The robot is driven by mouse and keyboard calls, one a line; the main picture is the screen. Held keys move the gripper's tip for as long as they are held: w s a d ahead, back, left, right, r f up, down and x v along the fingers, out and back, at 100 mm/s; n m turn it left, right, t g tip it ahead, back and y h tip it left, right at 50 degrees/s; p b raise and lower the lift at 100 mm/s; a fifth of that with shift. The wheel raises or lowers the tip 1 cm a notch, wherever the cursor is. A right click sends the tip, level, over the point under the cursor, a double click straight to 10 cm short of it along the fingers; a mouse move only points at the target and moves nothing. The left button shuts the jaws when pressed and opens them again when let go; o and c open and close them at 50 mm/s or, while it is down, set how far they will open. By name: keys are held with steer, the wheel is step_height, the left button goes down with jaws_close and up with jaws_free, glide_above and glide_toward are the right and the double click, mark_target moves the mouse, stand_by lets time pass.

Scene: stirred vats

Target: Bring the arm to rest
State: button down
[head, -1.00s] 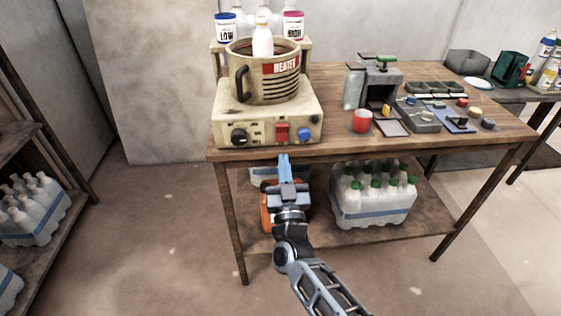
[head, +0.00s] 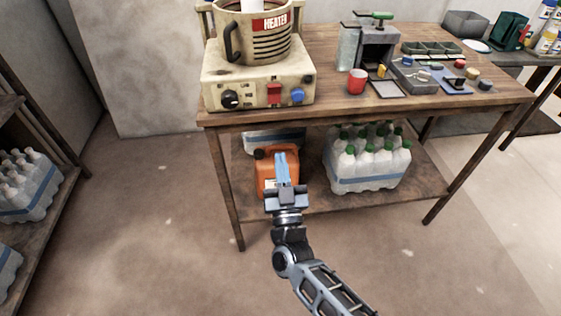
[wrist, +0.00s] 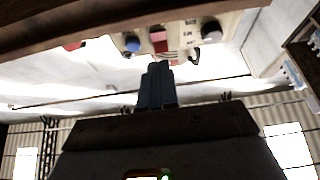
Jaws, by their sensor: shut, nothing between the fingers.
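My gripper (head: 284,160) is shut and empty, with its blue fingers together. In the head view it shows in front of the table's lower shelf, below the tabletop's front edge, and covers part of an orange canister. In the wrist view the shut fingers (wrist: 156,75) point toward the heater's control panel, and the table's edge lies across the top. My arm comes up from the bottom of the head view. Nothing visibly touches the gripper, though its exact distance from the table is hard to tell.
Below are the orange canister (head: 264,172) and bottle packs (head: 368,165). A bottle shelf (head: 62,200) stands left. The floor between is clear.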

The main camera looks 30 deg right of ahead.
steer(key=s+f+n+g+y, duration=0.25)
steer(key=s+y, duration=0.25)
steer(key=s, duration=1.8)
steer(key=s+r+g+y, duration=0.1)
steer(key=s+r+g, duration=0.1)
steer(key=s+r, duration=0.4)
steer(key=s+d+r+n+g+y, duration=0.1)
steer(key=s+r, duration=0.5)
steer(key=s, duration=0.7)
steer(key=shift+r+g, duration=0.25)
steer(key=shift+g, duration=0.4)
steer(key=c, duration=1.8)
jaws_free()
steer(key=shift+s, duration=0.1)
